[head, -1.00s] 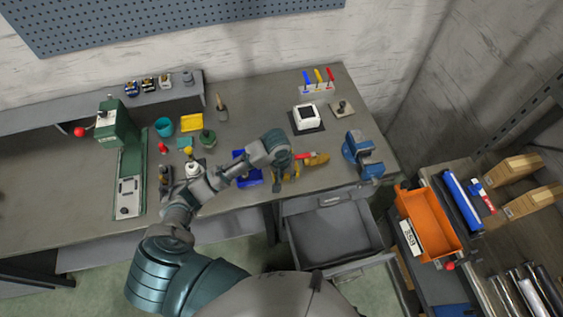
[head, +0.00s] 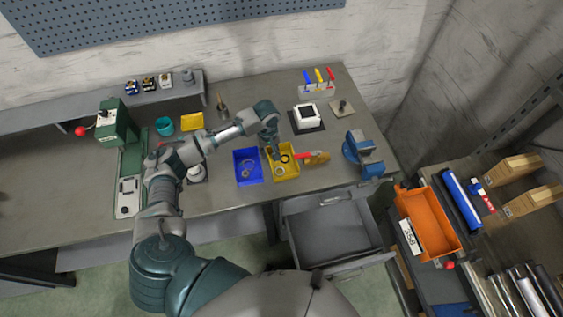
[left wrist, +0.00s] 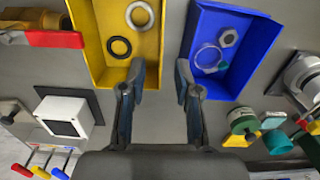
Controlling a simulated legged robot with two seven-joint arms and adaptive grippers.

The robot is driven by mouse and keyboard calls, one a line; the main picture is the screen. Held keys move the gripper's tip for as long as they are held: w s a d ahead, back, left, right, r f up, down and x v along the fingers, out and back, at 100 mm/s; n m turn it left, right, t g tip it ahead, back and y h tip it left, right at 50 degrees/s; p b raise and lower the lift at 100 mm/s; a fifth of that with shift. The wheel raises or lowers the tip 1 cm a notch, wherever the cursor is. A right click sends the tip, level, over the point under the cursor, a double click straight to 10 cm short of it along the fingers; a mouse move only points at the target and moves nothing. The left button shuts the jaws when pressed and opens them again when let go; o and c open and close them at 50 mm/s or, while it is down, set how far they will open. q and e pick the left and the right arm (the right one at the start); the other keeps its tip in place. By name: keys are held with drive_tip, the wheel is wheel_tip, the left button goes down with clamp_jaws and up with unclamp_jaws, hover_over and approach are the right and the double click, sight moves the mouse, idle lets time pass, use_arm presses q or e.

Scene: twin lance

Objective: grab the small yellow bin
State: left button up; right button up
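The small yellow bin (head: 293,168) sits on the bench to the right of a blue bin (head: 248,176). It holds a black ring and a light ring. My left gripper (head: 273,150) is at the far left part of the yellow bin. In the left wrist view, the gripper (left wrist: 160,85) is open with nothing between its fingers. I cannot tell whether either touches. My right gripper is not in view.
A red-handled tool (head: 318,157) lies close to the right of the yellow bin. A blue vise (head: 364,155) stands farther right, and a white boxy device (head: 306,116) stands behind. An open drawer (head: 330,235) juts out below the bench front. The bench's far middle is fairly clear.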

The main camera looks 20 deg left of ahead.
use_arm(q)
drive_tip(key=shift+s+f, duration=0.1)
drive_tip(key=shift+f, duration=3)
drive_tip(key=shift+a, duration=0.1)
clamp_jaws()
